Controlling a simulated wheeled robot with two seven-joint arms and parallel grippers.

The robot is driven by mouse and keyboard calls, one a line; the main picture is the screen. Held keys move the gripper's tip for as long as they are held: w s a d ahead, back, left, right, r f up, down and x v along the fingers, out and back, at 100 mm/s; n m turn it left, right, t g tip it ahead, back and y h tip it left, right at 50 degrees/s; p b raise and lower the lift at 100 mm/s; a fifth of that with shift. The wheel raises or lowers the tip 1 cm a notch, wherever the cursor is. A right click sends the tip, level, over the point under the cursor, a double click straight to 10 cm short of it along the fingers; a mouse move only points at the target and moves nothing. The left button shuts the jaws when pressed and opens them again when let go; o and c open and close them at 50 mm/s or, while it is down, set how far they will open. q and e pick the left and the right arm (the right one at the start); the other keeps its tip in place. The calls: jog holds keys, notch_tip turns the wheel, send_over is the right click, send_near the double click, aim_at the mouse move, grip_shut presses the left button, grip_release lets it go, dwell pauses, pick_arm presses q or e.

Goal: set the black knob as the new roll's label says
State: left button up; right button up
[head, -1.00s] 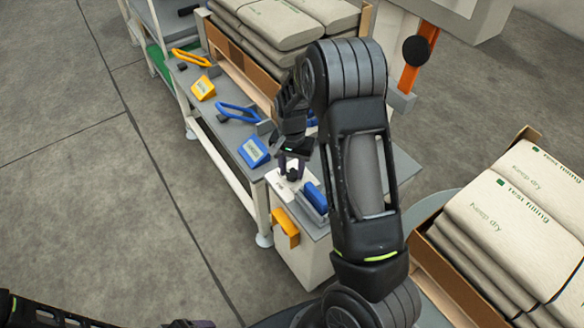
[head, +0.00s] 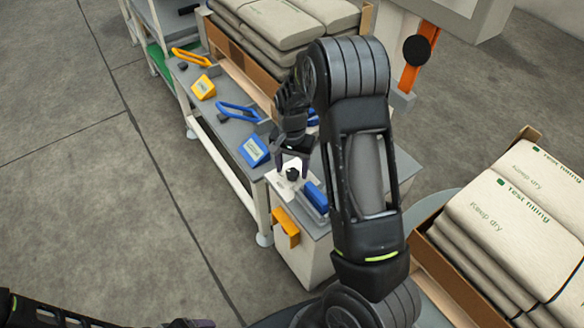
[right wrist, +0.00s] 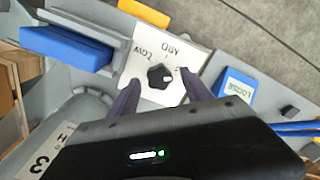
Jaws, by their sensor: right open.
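A small pale mark shows on the knob's right side there. My right gripper (right wrist: 162,94) is open, its purple fingers on either side of the knob with gaps. In the head view, this gripper (head: 292,163) hangs over the knob (head: 292,174). My left gripper (head: 190,323) barely shows at the bottom edge. I cannot make out a roll.
A blue sign (right wrist: 237,85) reading LOOSE stands beside the plate. A blue block (head: 315,197) lies on the other side. An orange part (head: 285,228) juts from the bench front. Cartons of sacks stand behind and at right (head: 510,215).

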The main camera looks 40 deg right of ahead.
aim_at(292, 172)
notch_tip(292, 172, up, 7)
jog(key=shift+r+p, duration=0.1)
jog(key=shift+p, duration=0.25)
dwell(0.4)
jog(key=w+a+f+n+t+y+p, duration=0.1)
jog(key=a+f+n+t+p, duration=0.15)
jog(key=a+f+n, duration=0.75)
jog(key=s+a+f+g+y+p, duration=0.1)
jog(key=s+a+f+y+p, duration=0.2)
jog(key=s+a, duration=1.7)
jog(key=shift+s+m+g+p, duration=0.4)
jog(key=shift+s+p, duration=0.5)
jog(key=shift+p, duration=0.2)
